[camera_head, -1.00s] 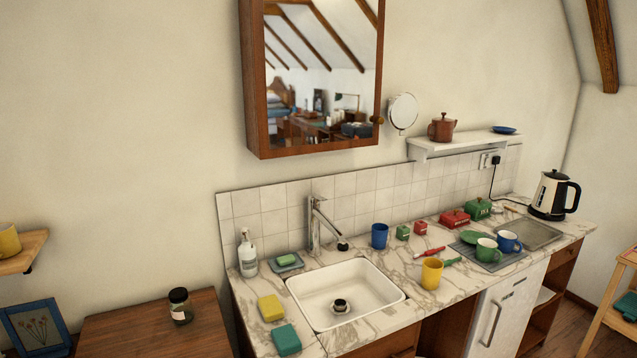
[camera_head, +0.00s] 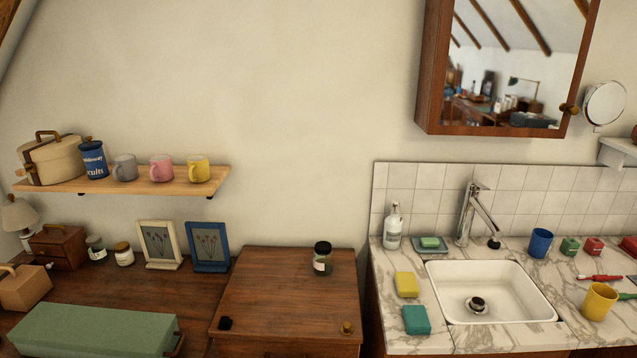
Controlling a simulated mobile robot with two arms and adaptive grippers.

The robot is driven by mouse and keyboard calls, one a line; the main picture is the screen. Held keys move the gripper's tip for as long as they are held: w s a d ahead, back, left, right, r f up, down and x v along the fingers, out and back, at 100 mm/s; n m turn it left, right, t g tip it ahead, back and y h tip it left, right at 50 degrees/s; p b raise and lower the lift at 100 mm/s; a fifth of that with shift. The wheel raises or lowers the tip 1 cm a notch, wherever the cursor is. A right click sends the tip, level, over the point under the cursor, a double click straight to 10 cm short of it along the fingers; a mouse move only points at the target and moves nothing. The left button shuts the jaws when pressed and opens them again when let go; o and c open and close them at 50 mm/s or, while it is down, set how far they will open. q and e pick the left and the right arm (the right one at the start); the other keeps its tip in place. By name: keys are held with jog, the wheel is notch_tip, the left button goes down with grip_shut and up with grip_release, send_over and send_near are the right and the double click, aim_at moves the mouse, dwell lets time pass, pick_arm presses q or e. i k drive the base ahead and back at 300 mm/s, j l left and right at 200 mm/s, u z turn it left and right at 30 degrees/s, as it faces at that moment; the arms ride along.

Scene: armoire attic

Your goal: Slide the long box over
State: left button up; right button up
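A long green box (camera_head: 95,331) lies on the dark wooden surface at the lower left. It has a dark handle at its right end, and its front is cut off by the picture's lower edge. Its right end lies close to a wooden cabinet top (camera_head: 285,285). Neither of my grippers shows in the head view.
Two picture frames, a white one (camera_head: 159,245) and a blue one (camera_head: 208,247), stand behind the box. A wooden box (camera_head: 25,288) is left of it. A sink (camera_head: 490,291) is right.

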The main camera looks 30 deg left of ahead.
aim_at(49, 330)
jog(key=u, duration=2.3)
